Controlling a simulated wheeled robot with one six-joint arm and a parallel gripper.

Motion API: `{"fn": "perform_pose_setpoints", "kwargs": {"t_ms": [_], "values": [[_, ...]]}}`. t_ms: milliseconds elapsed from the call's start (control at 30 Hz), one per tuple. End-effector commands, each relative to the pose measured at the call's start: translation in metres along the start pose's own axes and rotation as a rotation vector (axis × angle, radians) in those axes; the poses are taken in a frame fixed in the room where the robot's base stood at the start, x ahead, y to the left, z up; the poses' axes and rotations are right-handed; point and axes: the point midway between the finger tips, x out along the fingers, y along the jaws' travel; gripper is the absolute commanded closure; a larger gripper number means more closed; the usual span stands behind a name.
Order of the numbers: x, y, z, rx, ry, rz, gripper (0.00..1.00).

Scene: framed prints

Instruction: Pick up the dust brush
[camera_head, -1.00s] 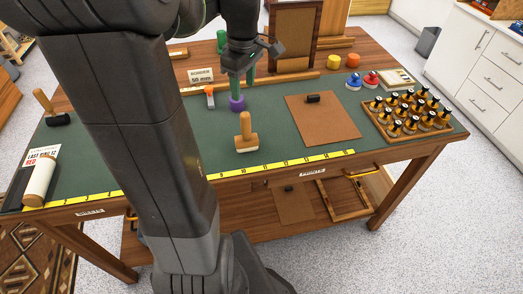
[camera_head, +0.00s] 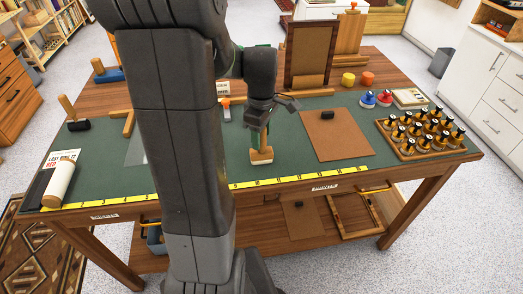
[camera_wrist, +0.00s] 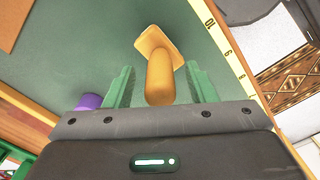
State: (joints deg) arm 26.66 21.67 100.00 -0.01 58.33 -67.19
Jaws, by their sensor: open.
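The dust brush (camera_head: 261,156) stands on the green mat with its wooden handle up and a pale base below. In the wrist view the brush (camera_wrist: 159,72) has its rounded handle between the two green fingers. My gripper (camera_head: 265,122) is over the brush from above. In the wrist view my gripper (camera_wrist: 159,68) is open, with a visible gap between each finger and the handle. The handle's top is partly hidden by my gripper in the head view.
A brown board (camera_head: 338,140) with a small black block lies right of the brush. A wooden rack (camera_head: 425,135) of dark-topped tools stands at the right. A purple cylinder (camera_wrist: 90,101) is close to one finger. A yellow ruler strip (camera_head: 290,178) runs along the front edge.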

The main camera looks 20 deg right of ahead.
Motion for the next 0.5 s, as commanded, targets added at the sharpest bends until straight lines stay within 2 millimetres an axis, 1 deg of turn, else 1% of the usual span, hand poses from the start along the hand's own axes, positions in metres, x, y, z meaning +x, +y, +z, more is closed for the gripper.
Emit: {"fn": "perform_pose_setpoints", "kwargs": {"t_ms": [33, 167, 433, 500], "values": [[0.008, -0.001, 0.0, 0.0, -0.002, -0.004, 0.49], [0.021, -0.001, 0.0, 0.0, -0.001, -0.002, 0.49], [0.023, 0.0, 0.0, 0.001, 0.0, 0.0, 0.49], [0.023, 0.0, 0.0, 0.001, 0.0, 0.0, 0.63]]}}
